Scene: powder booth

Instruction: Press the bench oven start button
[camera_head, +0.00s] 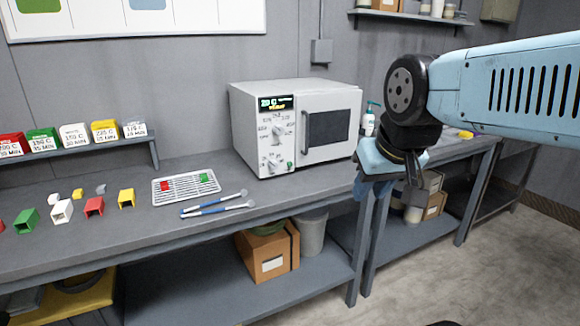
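The white bench oven (295,125) stands on the grey bench, its control panel facing left of centre. The panel has a dark display (276,103) with lit text, an upper knob (277,131) and a lower knob (274,163). A small green button (290,165) sits low on the panel, right of the lower knob. The oven door (327,127) is closed. My gripper (362,190) hangs in front of the bench's front edge, to the right of the oven and apart from the button. Its fingers are small and partly hidden, so their opening is unclear.
A wire rack (186,187) with red and green pieces lies left of the oven. Blue-handled tongs (218,204) lie in front of it. Several coloured blocks stand farther left, below a shelf (75,149) of labelled bins. A pump bottle (369,121) stands right of the oven.

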